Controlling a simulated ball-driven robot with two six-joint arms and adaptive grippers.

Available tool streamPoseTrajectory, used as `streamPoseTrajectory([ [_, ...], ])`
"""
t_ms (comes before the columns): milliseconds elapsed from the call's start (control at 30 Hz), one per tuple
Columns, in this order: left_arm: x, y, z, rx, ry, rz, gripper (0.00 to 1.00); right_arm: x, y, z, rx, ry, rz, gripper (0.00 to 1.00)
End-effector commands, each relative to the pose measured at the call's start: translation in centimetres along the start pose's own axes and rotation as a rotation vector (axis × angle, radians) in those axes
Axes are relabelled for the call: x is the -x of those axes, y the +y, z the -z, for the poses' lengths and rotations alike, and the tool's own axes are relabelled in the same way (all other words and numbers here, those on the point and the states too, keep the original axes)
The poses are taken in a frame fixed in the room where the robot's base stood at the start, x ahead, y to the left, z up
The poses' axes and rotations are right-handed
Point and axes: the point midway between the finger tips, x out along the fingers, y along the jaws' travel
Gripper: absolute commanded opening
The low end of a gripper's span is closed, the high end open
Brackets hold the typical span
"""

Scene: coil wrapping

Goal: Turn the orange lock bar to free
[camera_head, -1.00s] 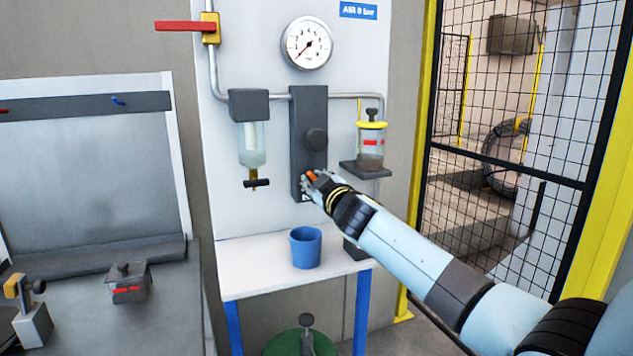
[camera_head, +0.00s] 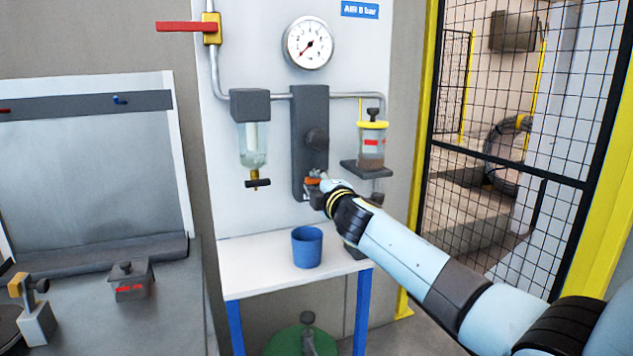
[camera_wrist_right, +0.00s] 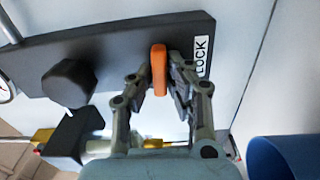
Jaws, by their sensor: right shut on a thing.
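The orange lock bar (camera_head: 313,181) is on the lower part of the dark grey upright plate (camera_head: 309,110) on the wall panel. My right gripper (camera_head: 318,180) is at it and shut on it, partly hiding it in the head view. In the right wrist view the bar (camera_wrist_right: 159,70) stands between the two fingers (camera_wrist_right: 163,82), across the plate's long side. A white label reading "LOCK" (camera_wrist_right: 202,56) is beside the fingers at the plate's end. My left gripper is not in view.
A dark round knob (camera_head: 317,139) is above the bar. A clear filter bowl (camera_head: 252,150) hangs left and a yellow-topped jar (camera_head: 371,145) stands right. A blue cup (camera_head: 307,247) is on the white table (camera_head: 255,262) below. A mesh fence (camera_head: 510,100) is at right.

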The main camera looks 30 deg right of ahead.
Motion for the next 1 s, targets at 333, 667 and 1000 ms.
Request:
streamPoseTrajectory([
  [333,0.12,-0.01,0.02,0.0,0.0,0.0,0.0,0.08,-0.31,0.04,0.083,0.001,0.004,0.0],
  [667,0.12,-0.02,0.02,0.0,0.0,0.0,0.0,0.09,-0.36,0.03,0.091,0.001,0.004,0.0],
  [1000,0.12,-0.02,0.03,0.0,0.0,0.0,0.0,0.06,-0.24,0.01,0.09,0.001,0.003,0.37],
])
